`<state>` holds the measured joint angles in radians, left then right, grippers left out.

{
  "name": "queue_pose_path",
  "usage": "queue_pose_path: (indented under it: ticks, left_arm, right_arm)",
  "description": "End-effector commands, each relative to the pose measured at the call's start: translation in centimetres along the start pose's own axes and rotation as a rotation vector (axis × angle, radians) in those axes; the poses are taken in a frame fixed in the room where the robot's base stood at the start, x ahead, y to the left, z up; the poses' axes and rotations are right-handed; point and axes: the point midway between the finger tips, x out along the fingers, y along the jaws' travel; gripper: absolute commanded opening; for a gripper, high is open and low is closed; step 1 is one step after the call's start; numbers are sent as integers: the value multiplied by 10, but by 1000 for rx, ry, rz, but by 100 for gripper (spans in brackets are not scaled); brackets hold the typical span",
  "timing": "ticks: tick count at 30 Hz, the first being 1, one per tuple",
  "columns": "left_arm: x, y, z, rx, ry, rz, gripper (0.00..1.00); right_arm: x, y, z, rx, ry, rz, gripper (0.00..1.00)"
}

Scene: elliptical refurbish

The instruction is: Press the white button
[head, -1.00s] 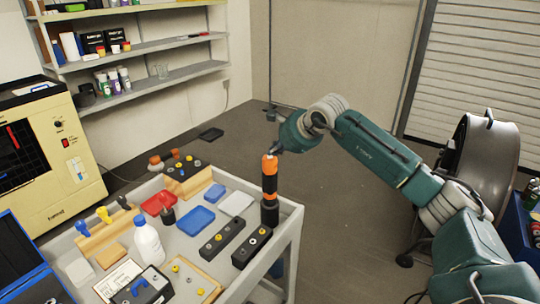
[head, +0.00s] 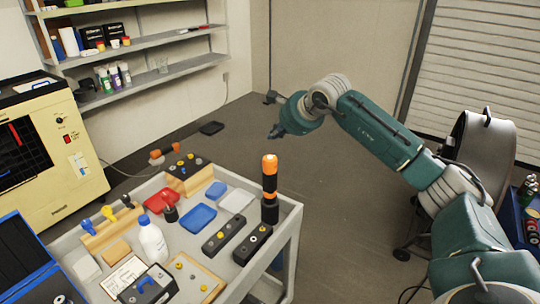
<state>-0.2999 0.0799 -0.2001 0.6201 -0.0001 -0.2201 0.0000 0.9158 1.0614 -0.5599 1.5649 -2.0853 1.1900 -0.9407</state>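Two black control boxes with small round buttons lie on the grey cart: the left box (head: 222,236) and the right box (head: 252,245). My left gripper is not in view.
The cart also bears a white bottle (head: 152,240), blue tray (head: 197,218), red tray (head: 160,201) and white tray (head: 236,200). The orange and black cylinder stands near the cart's right edge, beside the boxes. A yellow machine (head: 55,145) is at left. Floor behind the cart is mostly clear.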

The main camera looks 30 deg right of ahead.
Motion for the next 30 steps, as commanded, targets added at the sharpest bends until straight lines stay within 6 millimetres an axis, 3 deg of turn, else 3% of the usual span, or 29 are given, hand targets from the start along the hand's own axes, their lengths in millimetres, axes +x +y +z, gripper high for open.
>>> queue_pose_path:
  ticks: [1, 4, 30]
  left_arm:
    - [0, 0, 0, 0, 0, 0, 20]
    - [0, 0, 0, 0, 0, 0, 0]
    - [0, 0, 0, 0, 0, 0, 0]
  right_arm:
    - [0, 0, 0, 0, 0, 0, 0]
    - [0, 0, 0, 0, 0, 0, 0]
    - [0, 0, 0, 0, 0, -1, 0]
